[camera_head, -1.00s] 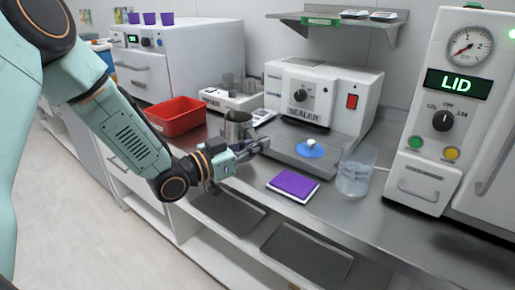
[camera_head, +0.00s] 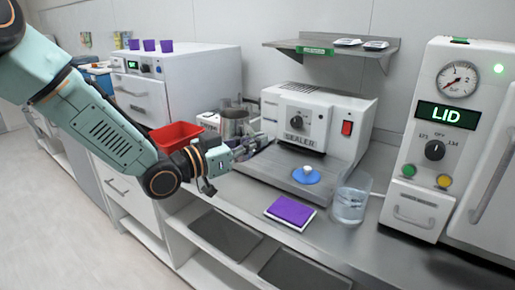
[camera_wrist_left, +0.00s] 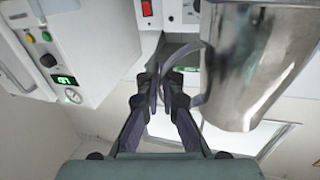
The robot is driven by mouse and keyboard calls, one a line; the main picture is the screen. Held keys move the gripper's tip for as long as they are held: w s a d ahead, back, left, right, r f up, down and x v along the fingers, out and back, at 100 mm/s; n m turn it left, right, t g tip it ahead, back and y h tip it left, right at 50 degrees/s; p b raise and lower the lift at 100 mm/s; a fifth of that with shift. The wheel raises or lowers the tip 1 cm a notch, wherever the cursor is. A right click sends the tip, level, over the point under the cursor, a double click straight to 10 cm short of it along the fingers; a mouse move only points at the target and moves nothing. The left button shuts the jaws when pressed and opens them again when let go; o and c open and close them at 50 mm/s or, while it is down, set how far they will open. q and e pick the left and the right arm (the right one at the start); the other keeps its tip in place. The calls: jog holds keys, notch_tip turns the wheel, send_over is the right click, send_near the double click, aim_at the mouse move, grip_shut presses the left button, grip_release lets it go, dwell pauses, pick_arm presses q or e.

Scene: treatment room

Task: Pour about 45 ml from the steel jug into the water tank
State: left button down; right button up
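The steel jug (camera_head: 235,124) is near the middle of the head view, in front of the sealer's left side. It looks roughly upright and held above the counter. My left gripper (camera_head: 262,143) is beside it, shut on its handle. In the left wrist view, the jug's shiny body (camera_wrist_left: 262,65) fills the right side, and its curved handle passes by the fingertips (camera_wrist_left: 163,82). The jug's contents are hidden. A clear container with water (camera_head: 350,200) stands on the counter; I cannot tell whether it is the water tank. My right gripper is not in view.
The sealer (camera_head: 335,105) stands behind, with a blue disc with a white knob (camera_head: 306,175) on its front plate. A purple pad (camera_head: 290,211) lies nearby. A red bin (camera_head: 174,136) is at left. The white machine marked LID (camera_head: 408,190) stands at right, under no shelf.

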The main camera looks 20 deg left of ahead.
pick_arm(q)
jog(key=s+d+f, duration=0.4)
jog(key=s+f, duration=1.1)
jog(key=s, duration=0.1)
jog(key=shift+s+d+f+n, duration=0.15)
jog(key=shift+s+f+n, duration=0.15)
jog(key=shift+f, duration=0.05)
